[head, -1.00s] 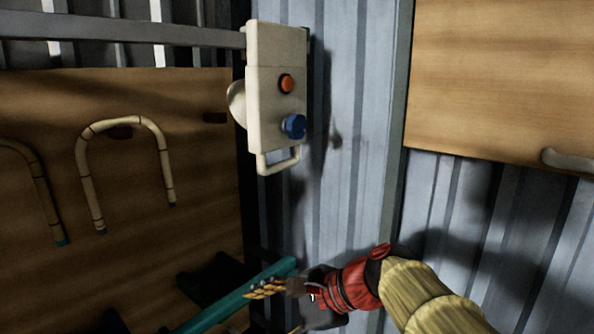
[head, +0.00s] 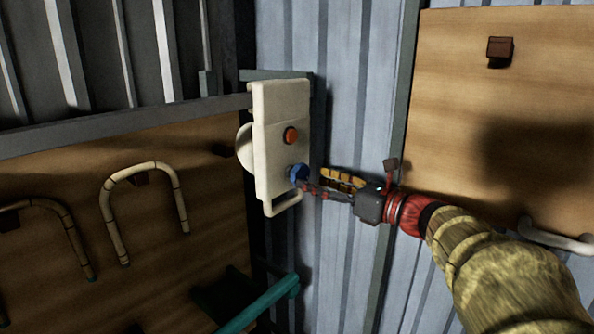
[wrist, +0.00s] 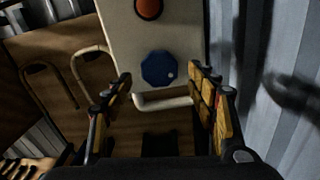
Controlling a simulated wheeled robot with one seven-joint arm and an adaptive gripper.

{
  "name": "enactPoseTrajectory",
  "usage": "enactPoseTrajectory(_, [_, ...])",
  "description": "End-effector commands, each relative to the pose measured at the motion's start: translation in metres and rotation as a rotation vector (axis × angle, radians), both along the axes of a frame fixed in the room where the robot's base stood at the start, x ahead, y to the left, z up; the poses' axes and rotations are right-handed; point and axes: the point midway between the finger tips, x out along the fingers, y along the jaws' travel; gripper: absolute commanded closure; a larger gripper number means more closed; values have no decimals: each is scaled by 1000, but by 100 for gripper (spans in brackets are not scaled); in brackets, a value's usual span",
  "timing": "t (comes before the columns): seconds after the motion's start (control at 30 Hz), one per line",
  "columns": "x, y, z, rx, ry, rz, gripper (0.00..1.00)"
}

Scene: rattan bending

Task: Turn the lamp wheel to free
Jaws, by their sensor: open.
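A cream control box (head: 281,140) hangs at the end of a grey rail. On its face are an orange button (head: 291,135) and, below it, a blue wheel (head: 299,173). In the wrist view the blue wheel (wrist: 158,69) is eight-sided with a pale dot on its right side. My gripper (head: 324,183) is open, with yellow-padded fingers pointing left at the blue wheel. In the wrist view my open fingers (wrist: 160,92) stand left and right of the wheel, with nothing between them. Whether the fingertips touch the wheel cannot be told.
A cream handle loop (head: 287,203) sits at the box's bottom, close below the wheel. Bent rattan canes (head: 143,185) hang on a wooden board at left. A teal bar (head: 262,303) is below. A corrugated wall (head: 345,110) stands behind.

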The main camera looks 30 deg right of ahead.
Motion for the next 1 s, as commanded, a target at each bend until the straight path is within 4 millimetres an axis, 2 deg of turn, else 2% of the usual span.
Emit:
enactPoseTrajectory(0.2, [32,13,2,0,1,5,43])
enactPoseTrajectory(0.4, [47,18,1,-1,0,3,43])
enactPoseTrajectory(0.7, [50,19,0,-3,1,1,43])
enactPoseTrajectory(1.0, [49,19,0,-3,1,1,59])
